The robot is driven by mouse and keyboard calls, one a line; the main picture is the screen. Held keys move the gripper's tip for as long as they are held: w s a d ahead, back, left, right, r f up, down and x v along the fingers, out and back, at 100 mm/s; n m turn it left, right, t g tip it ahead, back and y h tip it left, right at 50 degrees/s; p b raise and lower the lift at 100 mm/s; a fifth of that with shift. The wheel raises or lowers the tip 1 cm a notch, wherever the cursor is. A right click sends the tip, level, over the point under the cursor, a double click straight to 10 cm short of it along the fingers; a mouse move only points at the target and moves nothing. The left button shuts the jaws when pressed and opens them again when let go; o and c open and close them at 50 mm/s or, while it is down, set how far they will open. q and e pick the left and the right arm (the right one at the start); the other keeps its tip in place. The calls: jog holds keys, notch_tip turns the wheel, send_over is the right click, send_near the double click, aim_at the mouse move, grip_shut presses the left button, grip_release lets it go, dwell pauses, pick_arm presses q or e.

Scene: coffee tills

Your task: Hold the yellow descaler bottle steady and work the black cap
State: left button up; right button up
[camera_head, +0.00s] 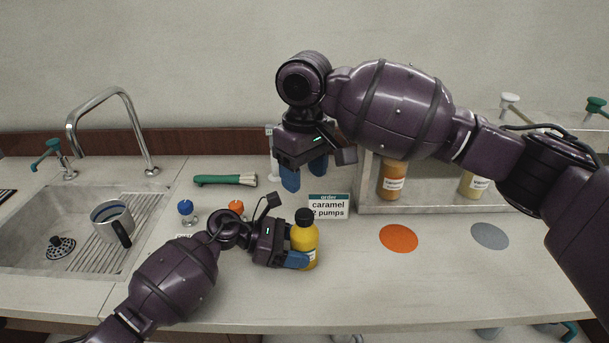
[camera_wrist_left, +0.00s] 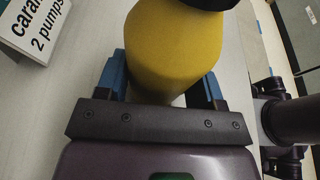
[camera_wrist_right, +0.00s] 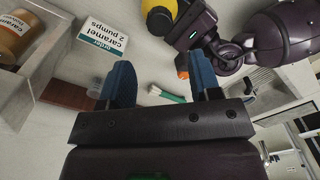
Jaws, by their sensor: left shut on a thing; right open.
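The yellow descaler bottle (camera_head: 303,241) stands upright on the counter in the head view, with its black cap (camera_head: 305,217) on top. In the left wrist view the yellow bottle (camera_wrist_left: 175,50) fills the space between the blue fingers, and the black cap (camera_wrist_left: 208,3) is cut by the top edge. My left gripper (camera_head: 296,259) is shut on the bottle's body from the left. My right gripper (camera_head: 305,176) is open and empty, above and behind the bottle, fingers pointing down. In the right wrist view the bottle (camera_wrist_right: 157,14) shows at the top edge, outside the fingers.
The order card (camera_head: 328,206) stands just behind the bottle. An orange disc (camera_head: 398,238) and a grey disc (camera_head: 490,236) lie to the right, before a rack with syrup bottles (camera_head: 393,180). A sink with a metal mug (camera_head: 112,219) is at left. The front counter is clear.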

aim_at(305, 213)
notch_tip(305, 213, down, 9)
jog(key=shift+r, duration=0.2)
jog(key=shift+f, duration=0.15)
jog(key=shift+c, duration=0.6)
jog(key=c, duration=0.7)
jog(key=n, duration=0.9)
jog(key=shift+n, duration=0.4)
jog(key=n, duration=0.9)
jog(key=shift+n, duration=0.4)
jog(key=n, duration=1.4)
jog(key=shift+n, duration=0.4)
jog(key=n, duration=0.4)
jog(key=shift+n, duration=0.3)
jog(key=o, duration=0.8)
